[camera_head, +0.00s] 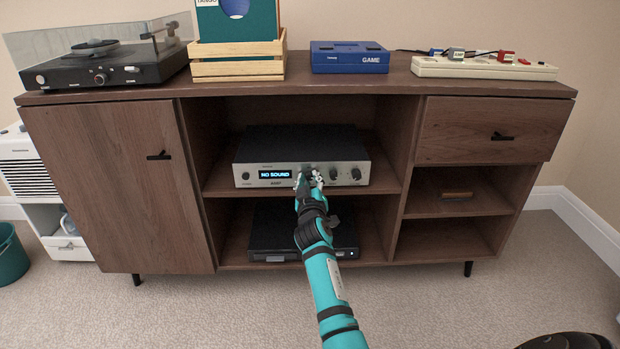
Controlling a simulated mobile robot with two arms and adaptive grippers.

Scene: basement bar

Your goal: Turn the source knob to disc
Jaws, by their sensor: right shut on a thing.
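The amplifier (303,157) is a silver-fronted, black-topped box on the upper middle shelf of the wooden cabinet. Its display (275,174) reads "NO SOUND". Round knobs sit on its front, with one knob (355,174) clear at the right and another (333,174) just right of my gripper. My right gripper (309,176) reaches up to the front panel just right of the display and is shut on a knob there. The gripper hides most of that knob, so its label and pointer cannot be read. My left gripper is not in view.
A black disc player (270,236) sits on the shelf below, partly behind my right arm. On the cabinet top (300,88) stand a turntable (105,62), a record crate (238,68), a blue game console (349,57) and a power strip (480,68).

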